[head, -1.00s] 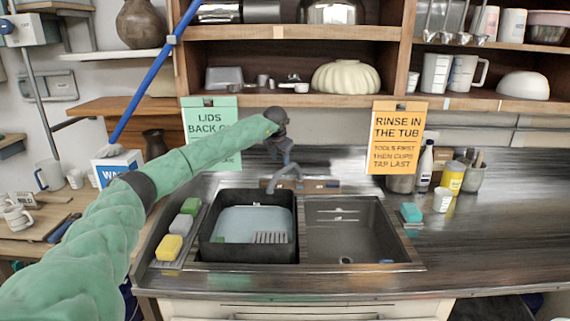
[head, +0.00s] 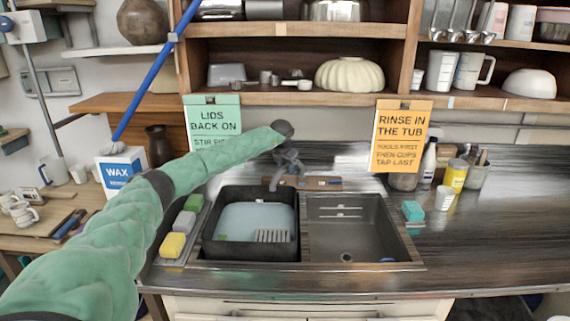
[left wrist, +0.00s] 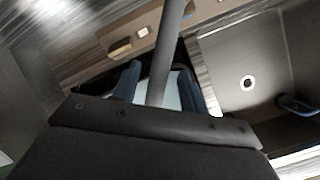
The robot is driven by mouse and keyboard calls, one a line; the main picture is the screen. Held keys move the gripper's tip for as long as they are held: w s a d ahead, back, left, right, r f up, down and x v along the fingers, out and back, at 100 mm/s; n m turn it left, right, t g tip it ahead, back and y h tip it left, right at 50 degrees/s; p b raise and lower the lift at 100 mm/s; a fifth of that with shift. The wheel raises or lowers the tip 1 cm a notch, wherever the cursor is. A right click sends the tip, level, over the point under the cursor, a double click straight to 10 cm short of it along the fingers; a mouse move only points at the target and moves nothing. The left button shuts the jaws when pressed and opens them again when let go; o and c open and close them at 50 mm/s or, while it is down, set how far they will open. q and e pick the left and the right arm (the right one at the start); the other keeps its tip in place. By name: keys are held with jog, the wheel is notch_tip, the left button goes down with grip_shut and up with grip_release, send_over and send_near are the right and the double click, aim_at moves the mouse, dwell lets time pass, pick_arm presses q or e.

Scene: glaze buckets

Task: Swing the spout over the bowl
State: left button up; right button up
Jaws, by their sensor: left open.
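The grey tap spout (head: 275,182) is at the back of the sink, its tip above the rear part of the black tub (head: 210,245) in the left bowl. My right gripper is out of view.
Several sponges (head: 173,246) lie left of the sink. A teal sponge (head: 412,210) and a white cup (head: 445,198) stand to its right. Two signs, green (head: 213,122) and orange (head: 401,138), hang from the shelf behind. The right counter's front is clear.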

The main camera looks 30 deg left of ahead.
pick_arm(q)
jog(key=shift+w+f, duration=0.15)
jog(key=shift+f, duration=0.1)
jog(key=shift+c, duration=0.2)
jog(key=shift+r, duration=0.1)
grip_shut()
jog(key=shift+d, duration=0.1)
